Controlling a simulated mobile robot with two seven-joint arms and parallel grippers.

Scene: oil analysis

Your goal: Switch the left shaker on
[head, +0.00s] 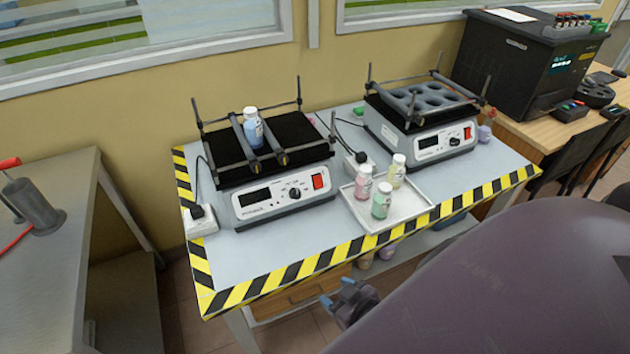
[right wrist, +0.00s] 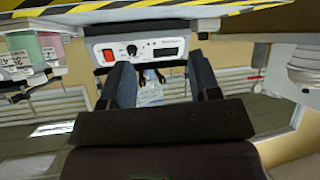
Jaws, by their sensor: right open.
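The left shaker (head: 283,195) stands on the table, with a dark display, a knob and a red switch (head: 318,181) at the right of its front panel. A blue-content bottle (head: 253,127) stands among the bars on its black platform. In the right wrist view the picture is upside down, and the shaker's panel (right wrist: 140,50) shows past the fingers, with the red switch (right wrist: 109,55) at left. My right gripper (head: 356,298) is low in front of the table's front edge, apart from the shaker; its fingers (right wrist: 162,82) are open and empty. My left gripper is not in view.
A white tray (head: 410,216) with pink, green and yellow bottles stands right of the left shaker. A second shaker (head: 425,135) with a holed rack is behind it. Striped tape (head: 290,272) edges the table. A socket block (head: 200,220) sits at left.

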